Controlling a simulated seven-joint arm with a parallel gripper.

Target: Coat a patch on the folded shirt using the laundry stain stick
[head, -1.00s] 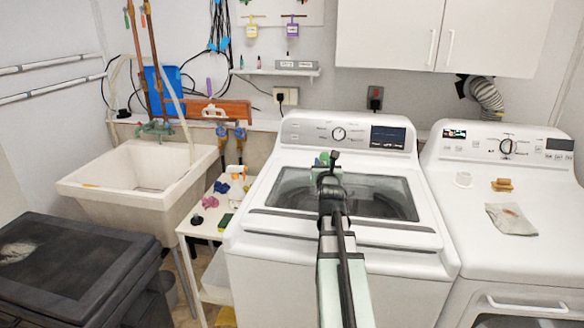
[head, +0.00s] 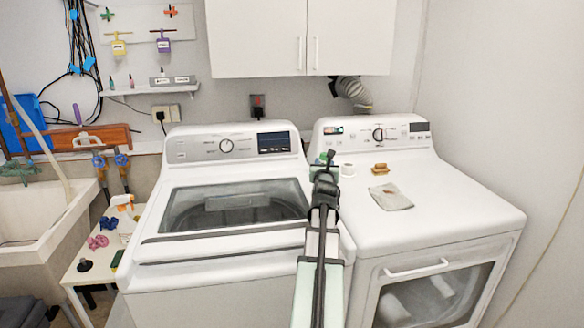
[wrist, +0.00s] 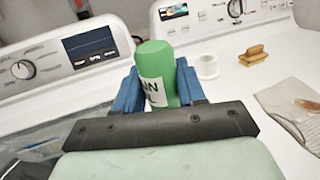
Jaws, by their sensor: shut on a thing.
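My gripper (wrist: 155,92) has blue fingers shut on the green stain stick (wrist: 157,65), which carries a white label with dark letters. In the head view the gripper (head: 326,168) is in front of the seam between the washer and dryer, and only a bit of green shows at its tip. The folded shirt (head: 392,202) is a small pale grey cloth with a brownish stain, lying on the dryer top to the right of the gripper. It also shows at the right edge of the wrist view (wrist: 279,101), apart from the stick.
On the dryer top (head: 450,215), a white round cap (head: 347,171) and a tan brush-like block (head: 380,169) sit behind the shirt. The washer (head: 225,235) stands to the left. The dryer top right of the shirt is clear.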

